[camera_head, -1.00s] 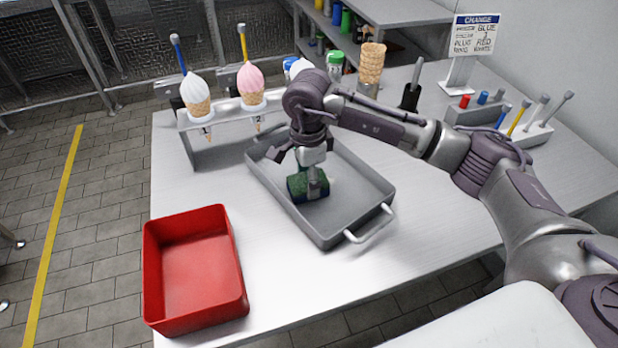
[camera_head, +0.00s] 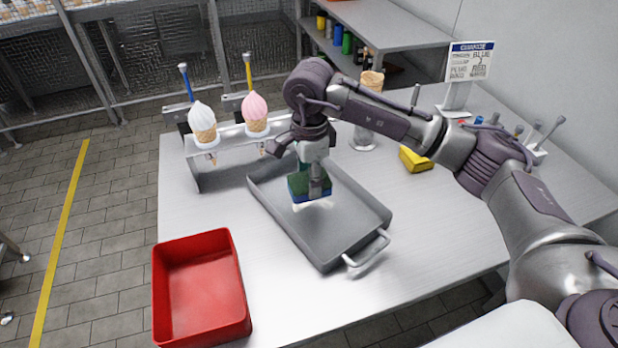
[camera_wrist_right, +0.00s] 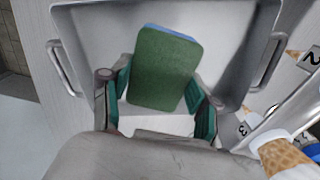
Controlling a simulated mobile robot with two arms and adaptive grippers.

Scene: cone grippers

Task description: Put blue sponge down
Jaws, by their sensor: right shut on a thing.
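The blue sponge with a green top face (camera_head: 309,187) is in my right gripper (camera_head: 312,178), over the middle of the grey metal tray (camera_head: 345,247). The right wrist view shows the sponge (camera_wrist_right: 165,68) from its green side, with a thin blue edge at the top. My right gripper's teal-padded fingers (camera_wrist_right: 160,98) are shut on its two long sides. The tray (camera_wrist_right: 90,22) and its handles lie behind it. A bright patch shows below the sponge; whether it touches the tray floor I cannot tell. My left gripper is not in view.
A red bin (camera_head: 202,290) stands at the table's front left. A cone rack (camera_head: 227,141) holds a white and a pink ice cream. A yellow block (camera_head: 416,160) lies right of the tray, partly beside my arm. A sign (camera_head: 471,62) stands behind.

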